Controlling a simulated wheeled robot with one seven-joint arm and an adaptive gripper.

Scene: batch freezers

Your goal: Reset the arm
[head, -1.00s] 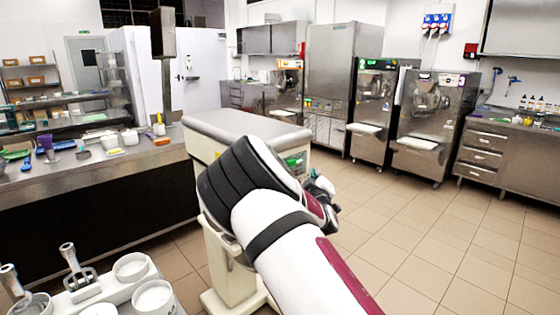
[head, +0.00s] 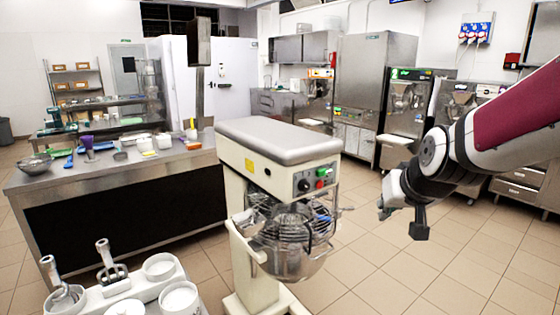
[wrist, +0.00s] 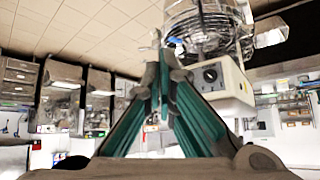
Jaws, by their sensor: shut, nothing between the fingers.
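My arm (head: 500,135) reaches in from the right edge of the head view. My gripper (head: 384,209) is at its end, pointing left and down, in the air to the right of the planetary mixer (head: 278,140). It is apart from the mixer. In the wrist view the teal-lined fingers of my gripper (wrist: 162,48) come together at their tips with nothing held. The wrist view is upside down, and the mixer's bowl and guard (wrist: 208,30) show beyond the fingertips.
A steel counter (head: 120,178) with tubs and tools stands at the left. A white holder (head: 140,290) with tubs and scoops is at the lower left. Batch freezers (head: 405,115) line the back right. Tiled floor (head: 400,275) lies clear below my arm.

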